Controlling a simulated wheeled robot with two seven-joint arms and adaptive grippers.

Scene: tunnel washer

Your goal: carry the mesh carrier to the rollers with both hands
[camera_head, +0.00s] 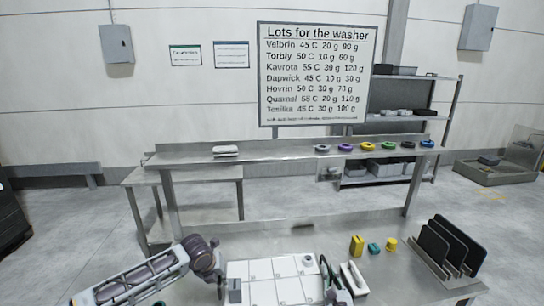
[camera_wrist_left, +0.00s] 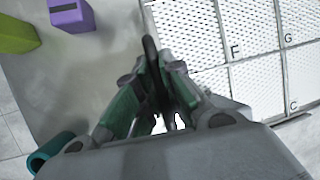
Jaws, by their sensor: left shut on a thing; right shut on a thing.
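The mesh carrier (camera_head: 285,290) is a white, compartmented tray at the bottom centre of the head view. In the left wrist view its mesh lid (camera_wrist_left: 200,35) shows cells lettered F, G and C. My left gripper (camera_head: 222,284) is at the carrier's left side; in the left wrist view its green-padded fingers (camera_wrist_left: 162,80) are closed around a dark loop handle (camera_wrist_left: 149,48). My right gripper (camera_head: 335,292) is at the carrier's right side, shut at the dark handle there (camera_head: 324,270), partly cut off by the frame. I cannot make out the rollers.
A yellow block (camera_head: 357,245), teal piece (camera_head: 374,248) and yellow piece (camera_head: 391,244) lie on the table right of the carrier. A black rack (camera_head: 450,246) stands further right. Coloured rings line the rear shelf (camera_head: 280,151).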

